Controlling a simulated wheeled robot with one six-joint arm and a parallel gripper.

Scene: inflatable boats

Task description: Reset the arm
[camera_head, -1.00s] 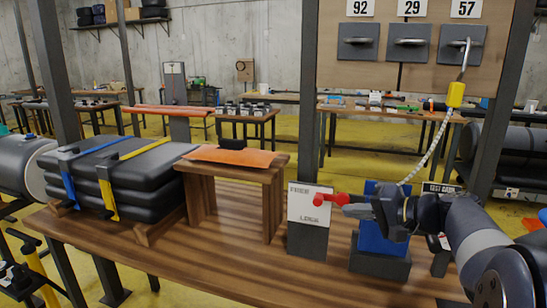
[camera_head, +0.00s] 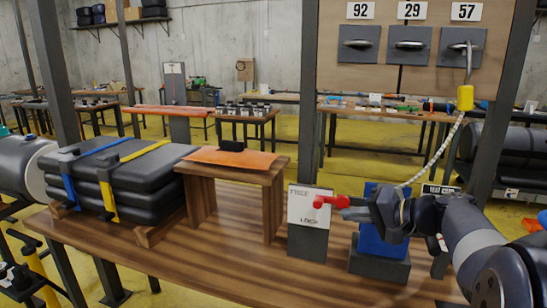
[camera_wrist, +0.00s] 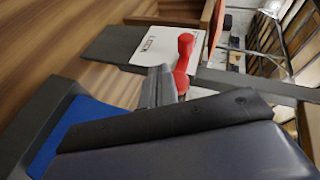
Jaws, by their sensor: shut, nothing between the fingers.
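My gripper (camera_head: 354,213) is shut and empty, pointing left over the right part of the wooden table (camera_head: 190,260). Its tips are close to a red lever (camera_head: 331,201) on a white plate (camera_head: 307,222) marked FREE and LOCK, on a dark stand. In the wrist view the closed fingers (camera_wrist: 160,86) lie beside the red lever (camera_wrist: 184,62); I cannot tell whether they touch it. A blue block (camera_head: 378,240) on a dark base stands behind and below my gripper, partly hidden by it.
A stack of black pads (camera_head: 125,175) with blue and yellow straps lies at left. A small wooden stand (camera_head: 235,190) holds an orange sheet (camera_head: 232,157).

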